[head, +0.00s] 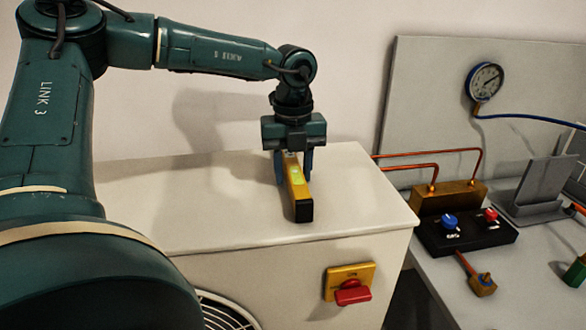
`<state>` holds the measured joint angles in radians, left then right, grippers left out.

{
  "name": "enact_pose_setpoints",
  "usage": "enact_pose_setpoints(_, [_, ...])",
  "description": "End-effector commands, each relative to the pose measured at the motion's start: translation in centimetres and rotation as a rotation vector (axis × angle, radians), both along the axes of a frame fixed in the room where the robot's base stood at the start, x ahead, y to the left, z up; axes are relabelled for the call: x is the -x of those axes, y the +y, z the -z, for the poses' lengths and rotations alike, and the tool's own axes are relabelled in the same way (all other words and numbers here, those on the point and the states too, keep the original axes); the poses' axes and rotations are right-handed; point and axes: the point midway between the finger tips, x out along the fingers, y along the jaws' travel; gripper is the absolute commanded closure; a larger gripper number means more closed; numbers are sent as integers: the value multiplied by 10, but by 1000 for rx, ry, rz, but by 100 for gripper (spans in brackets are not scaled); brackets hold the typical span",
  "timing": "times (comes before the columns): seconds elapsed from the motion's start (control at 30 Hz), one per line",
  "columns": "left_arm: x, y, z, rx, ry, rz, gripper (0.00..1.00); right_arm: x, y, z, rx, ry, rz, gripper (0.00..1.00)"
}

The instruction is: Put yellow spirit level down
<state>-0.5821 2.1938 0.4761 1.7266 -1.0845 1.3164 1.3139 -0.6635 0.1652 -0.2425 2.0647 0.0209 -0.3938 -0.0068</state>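The yellow spirit level (298,190) has a dark end cap facing me and a green vial window near its far end. It is at the top of the cream cabinet (215,215); I cannot tell whether it touches the surface or is held just above it. My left gripper (293,170) points down over the level's far part, with one finger on each side. Its fingers appear closed on the level. My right gripper is not in view.
The cabinet front has a red rotary switch (352,292) on a yellow plate. To the right, a grey bench holds a black control box (466,234), a brass block (448,197) with copper pipes, and a dial gauge (484,82) on a panel. The cabinet top left of the level is clear.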

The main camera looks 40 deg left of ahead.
Motion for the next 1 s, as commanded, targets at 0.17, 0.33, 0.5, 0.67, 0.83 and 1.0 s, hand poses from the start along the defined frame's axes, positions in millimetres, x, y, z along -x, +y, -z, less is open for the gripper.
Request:
enact_pose_setpoints(0.17, [0,0,0,0,0,0,53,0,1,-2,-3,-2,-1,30])
enact_pose_setpoints(0.33, [0,0,-1,0,0,0,53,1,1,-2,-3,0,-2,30])
enact_pose_setpoints(0.5, [-1,0,-13,-2,-3,-1,53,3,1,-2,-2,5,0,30])
enact_pose_setpoints(0.67, [-1,0,-47,-3,-5,-1,53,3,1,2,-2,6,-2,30])
enact_pose_setpoints(0.83, [-1,0,-84,-3,-5,-1,53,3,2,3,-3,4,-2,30])
enact_pose_setpoints(1.0, [0,0,-111,-2,-1,-1,53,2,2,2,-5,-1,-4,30])
